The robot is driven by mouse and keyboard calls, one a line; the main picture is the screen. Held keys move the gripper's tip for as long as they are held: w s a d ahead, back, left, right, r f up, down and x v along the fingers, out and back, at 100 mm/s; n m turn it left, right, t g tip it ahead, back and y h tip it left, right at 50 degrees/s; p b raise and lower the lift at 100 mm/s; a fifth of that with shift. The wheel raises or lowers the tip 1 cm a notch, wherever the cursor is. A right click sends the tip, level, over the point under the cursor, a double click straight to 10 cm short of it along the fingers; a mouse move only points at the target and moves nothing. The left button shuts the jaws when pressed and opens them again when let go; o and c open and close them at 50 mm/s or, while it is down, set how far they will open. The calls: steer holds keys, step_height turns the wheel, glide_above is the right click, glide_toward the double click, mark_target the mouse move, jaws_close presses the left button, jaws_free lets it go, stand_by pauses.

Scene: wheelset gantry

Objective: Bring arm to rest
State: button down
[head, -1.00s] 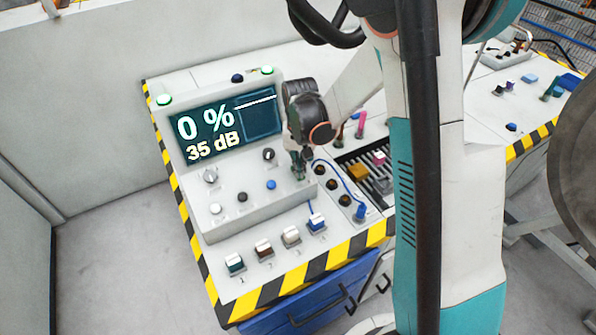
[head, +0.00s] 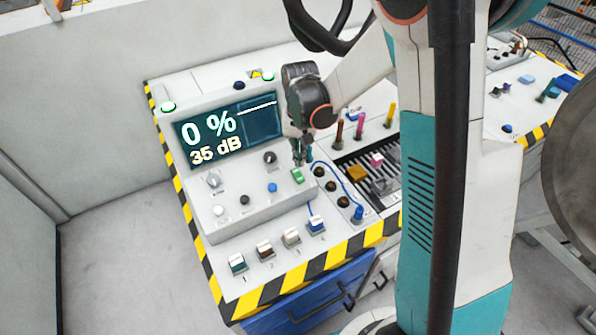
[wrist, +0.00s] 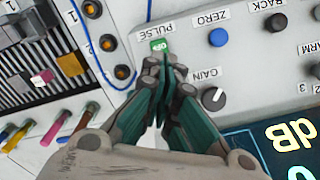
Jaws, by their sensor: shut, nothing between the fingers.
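My gripper (head: 300,155) is shut and empty, pointing down over the right part of the grey control panel (head: 235,212). In the wrist view its closed fingers (wrist: 166,75) lie just below the green PULSE switch (wrist: 159,45) and beside the GAIN knob (wrist: 213,98). The green switch also shows in the head view (head: 297,176), just under the fingertips. Whether the fingertips touch the panel I cannot tell. My arm reaches in from the right. The screen (head: 230,130) reads 0 % and 35 dB.
Coloured upright handles (head: 360,125) and a slotted rack (head: 372,170) stand right of the panel. A blue cable (head: 345,190) curves to a plug at the desk's front. Several rocker switches (head: 291,238) line the front. A striped edge (head: 300,280) borders the desk.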

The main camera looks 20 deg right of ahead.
steer(key=shift+r, duration=0.25)
stand_by(0.3)
steer(key=s+r+n+t, duration=0.25)
steer(key=s+r, duration=0.55)
steer(key=r, duration=0.4)
steer(key=s+r+t+b, duration=0.1)
steer(key=s+r+t, duration=0.1)
steer(key=s, duration=0.4)
steer(key=s+r+n+t+b, duration=0.1)
steer(key=s+r+t, duration=0.1)
steer(key=s, duration=0.5)
steer(key=shift+s+r+t, duration=0.2)
steer(key=shift+r+t, duration=0.05)
steer(key=shift+t, duration=0.1)
